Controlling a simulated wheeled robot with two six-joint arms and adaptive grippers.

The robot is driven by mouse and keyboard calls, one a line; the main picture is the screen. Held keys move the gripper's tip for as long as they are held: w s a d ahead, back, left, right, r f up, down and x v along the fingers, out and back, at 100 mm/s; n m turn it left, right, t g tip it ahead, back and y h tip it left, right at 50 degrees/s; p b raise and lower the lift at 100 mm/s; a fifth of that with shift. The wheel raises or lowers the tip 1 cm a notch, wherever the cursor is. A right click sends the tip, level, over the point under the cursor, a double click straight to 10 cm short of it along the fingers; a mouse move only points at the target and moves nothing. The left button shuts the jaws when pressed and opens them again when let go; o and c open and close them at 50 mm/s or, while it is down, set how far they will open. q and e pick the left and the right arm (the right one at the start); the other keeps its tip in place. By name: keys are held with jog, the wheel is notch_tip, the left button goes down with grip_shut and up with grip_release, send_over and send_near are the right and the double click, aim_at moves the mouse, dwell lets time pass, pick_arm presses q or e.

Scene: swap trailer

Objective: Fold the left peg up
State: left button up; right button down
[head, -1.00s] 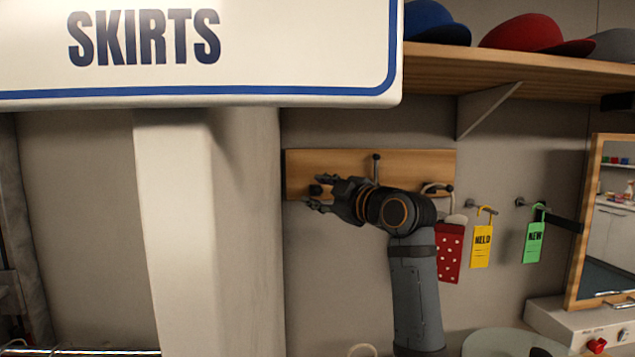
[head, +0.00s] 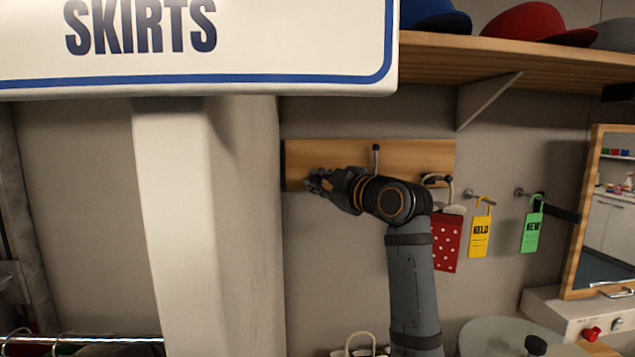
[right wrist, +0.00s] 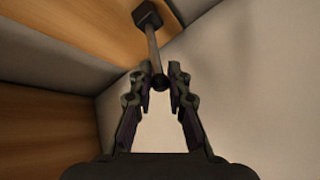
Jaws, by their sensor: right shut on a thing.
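A wooden peg board (head: 420,153) is fixed to the back wall. My right gripper (head: 314,182) is at the board's left end and covers the left peg in the head view. In the right wrist view the left peg (right wrist: 151,42) runs from a dark square mount on the wood to a round tip. My right gripper (right wrist: 160,82) is shut on that tip, one finger on each side. The middle peg (head: 376,160) stands upright. My left gripper is not in view.
A red dotted bag (head: 446,240) hangs at the board's right end. Yellow (head: 480,235) and green (head: 532,232) tags hang further right. A shelf (head: 500,60) with caps is above. A pale post (head: 185,220) and the SKIRTS sign (head: 190,75) stand at left.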

jog(key=shift+w+r+m+g+h+p, duration=0.3)
jog(key=shift+r+g+p, duration=0.35)
jog(key=shift+p, duration=0.95)
jog(key=shift+w+r+m+g+h+p, duration=0.15)
jog(key=shift+r+m+g+p, duration=0.4)
jog(key=shift+p, duration=1.1)
jog(key=shift+w+r+m+g+h+p, duration=0.25)
jog(key=shift+r+g+p, duration=0.5)
jog(key=shift+p, duration=0.85)
jog(key=shift+w+g+p, duration=0.15)
jog(key=shift+g+p, duration=0.3)
jog(key=shift+p, duration=0.1)
jog(key=shift+w+r+m+g+h, duration=0.1)
jog(key=shift+w+m+g+h, duration=0.2)
jog(key=shift+m+g, duration=0.1)
jog(key=c, duration=1.3)
grip_release()
jog(key=shift+r, duration=0.1)
jog(key=v, duration=0.7)
jog(key=shift+s+d+r, duration=0.15)
jog(key=shift+s+d, duration=0.1)
